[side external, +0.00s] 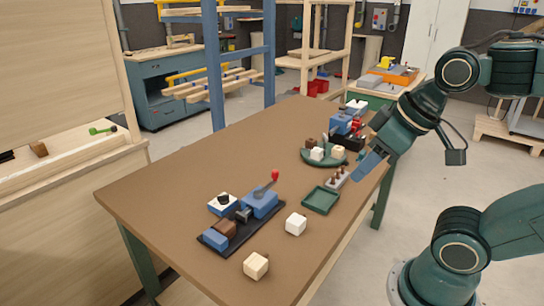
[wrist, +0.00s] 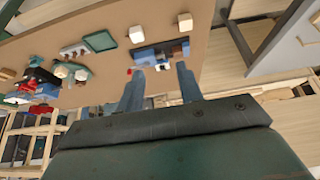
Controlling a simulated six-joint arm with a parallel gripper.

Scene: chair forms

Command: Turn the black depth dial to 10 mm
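The black depth dial (side external: 223,198) sits on a white-topped blue block (side external: 222,207) on the brown table, beside a clamp fixture (side external: 243,216) with a red-knobbed lever. I cannot read its setting at this size. My gripper (side external: 368,167) is in the air at the table's right edge, well away from the dial, near the green tray. In the wrist view its two blue fingers (wrist: 159,84) are spread apart with nothing between them. The fixture shows beyond the fingertips in the wrist view (wrist: 158,55); I cannot make out the dial there.
Two pale cubes, one (side external: 296,223) and another (side external: 256,265), lie near the fixture. A green tray (side external: 321,199), a peg block (side external: 337,177) and a round green plate (side external: 310,158) with cubes stand towards the right. The table (side external: 180,185) is bare left of the fixture.

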